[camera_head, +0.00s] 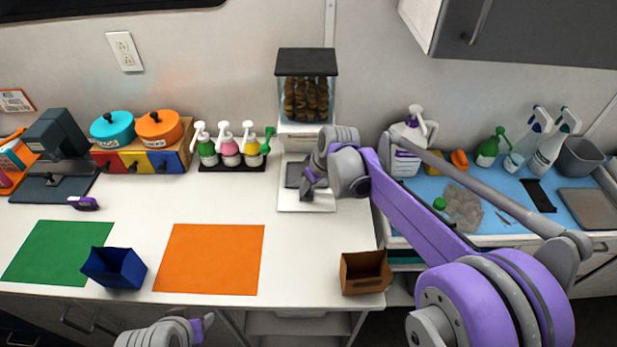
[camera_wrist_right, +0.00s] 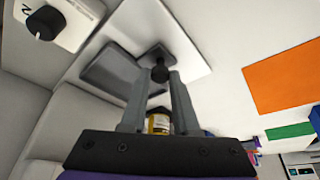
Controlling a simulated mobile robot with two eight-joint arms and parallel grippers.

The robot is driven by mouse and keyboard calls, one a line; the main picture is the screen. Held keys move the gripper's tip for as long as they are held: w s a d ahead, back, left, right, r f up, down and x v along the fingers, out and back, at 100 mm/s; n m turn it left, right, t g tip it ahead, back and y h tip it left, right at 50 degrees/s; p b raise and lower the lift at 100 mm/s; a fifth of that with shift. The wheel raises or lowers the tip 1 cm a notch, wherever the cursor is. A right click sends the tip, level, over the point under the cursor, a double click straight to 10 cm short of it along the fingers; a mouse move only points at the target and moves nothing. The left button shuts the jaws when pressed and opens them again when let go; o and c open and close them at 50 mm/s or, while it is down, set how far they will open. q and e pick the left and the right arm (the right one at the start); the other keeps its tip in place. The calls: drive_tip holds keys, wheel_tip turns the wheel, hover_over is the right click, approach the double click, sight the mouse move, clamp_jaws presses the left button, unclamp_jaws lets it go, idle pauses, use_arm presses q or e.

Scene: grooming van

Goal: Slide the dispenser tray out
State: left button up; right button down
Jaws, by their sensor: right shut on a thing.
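The dispenser (camera_head: 306,98) stands against the back wall, with a black lid, a clear bin of brown treats and a white base. Its grey tray (camera_head: 294,174) lies low at the front over a white plate (camera_head: 312,207); the tray also shows in the right wrist view (camera_wrist_right: 115,75). My right gripper (camera_head: 310,190) is at the tray's front. In the right wrist view its fingers are shut on a small dark knob (camera_wrist_right: 160,70) at the tray's edge. My left gripper (camera_head: 203,327) is at the bottom edge, mostly cut off, its jaws unclear.
Pump bottles (camera_head: 230,150) stand in a black rack left of the dispenser. An orange mat (camera_head: 210,258), a green mat (camera_head: 58,250), a blue bin (camera_head: 114,268) and a brown box (camera_head: 364,272) lie toward the front. The counter before the tray is clear.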

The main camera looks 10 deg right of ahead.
drive_tip(key=s, duration=0.3)
drive_tip(key=s+a, duration=0.1)
drive_tip(key=s, duration=0.2)
drive_tip(key=s+a, duration=0.1)
drive_tip(key=s, duration=0.2)
drive_tip(key=shift+s, duration=0.15)
drive_tip(key=c, duration=0.7)
unclamp_jaws()
drive_tip(key=shift+o, duration=0.2)
drive_tip(key=v, duration=1)
drive_tip(key=shift+s+d+r+p, duration=0.15)
drive_tip(key=shift+d+r+p, duration=0.05)
drive_tip(key=shift+r+p, duration=0.15)
